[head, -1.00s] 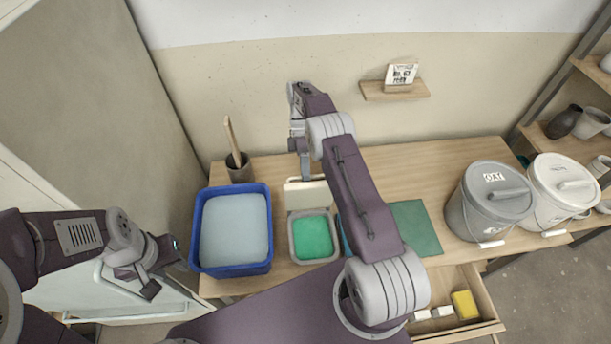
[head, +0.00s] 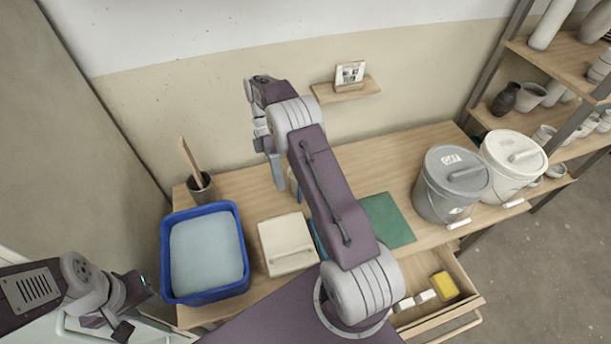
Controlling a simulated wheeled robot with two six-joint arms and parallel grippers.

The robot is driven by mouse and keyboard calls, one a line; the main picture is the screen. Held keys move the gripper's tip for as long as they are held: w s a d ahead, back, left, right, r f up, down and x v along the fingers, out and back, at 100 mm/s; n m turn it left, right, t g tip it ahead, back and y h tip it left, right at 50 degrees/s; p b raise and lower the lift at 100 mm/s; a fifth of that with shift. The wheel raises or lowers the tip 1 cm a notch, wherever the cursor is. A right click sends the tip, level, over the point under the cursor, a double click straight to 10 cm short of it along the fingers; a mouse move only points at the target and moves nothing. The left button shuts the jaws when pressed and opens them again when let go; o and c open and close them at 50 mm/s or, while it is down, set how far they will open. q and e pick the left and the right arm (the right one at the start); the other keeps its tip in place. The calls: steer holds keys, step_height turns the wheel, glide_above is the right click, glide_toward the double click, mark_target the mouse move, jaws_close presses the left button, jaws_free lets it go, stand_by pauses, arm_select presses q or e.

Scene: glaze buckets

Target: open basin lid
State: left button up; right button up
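The basin's cream lid (head: 288,244) lies flat on the worktop between the blue tub and the green mat. It covers the basin, whose green contents are hidden. My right gripper (head: 278,172) hangs above and behind the lid, apart from it, near the wall. It is seen side-on, so I cannot tell whether its fingers are open. My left gripper (head: 122,322) is at the lower left, left of the blue tub and away from the lid. Its fingers are too small and dark to judge.
A blue tub (head: 164,262) of pale liquid stands left of the lid. A pot (head: 201,188) with a wooden tool is behind it. Right are a green mat (head: 388,220), a grey bucket (head: 440,195), a white bucket (head: 508,170) and an open drawer (head: 430,318).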

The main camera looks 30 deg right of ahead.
steer(key=s+d+r, duration=0.4)
steer(key=s+r, duration=0.1)
steer(key=s, duration=0.2)
steer(key=shift+s+d+r+b, duration=0.15)
steer(key=shift+s+d+b, duration=0.05)
steer(key=shift+d+b, duration=0.2)
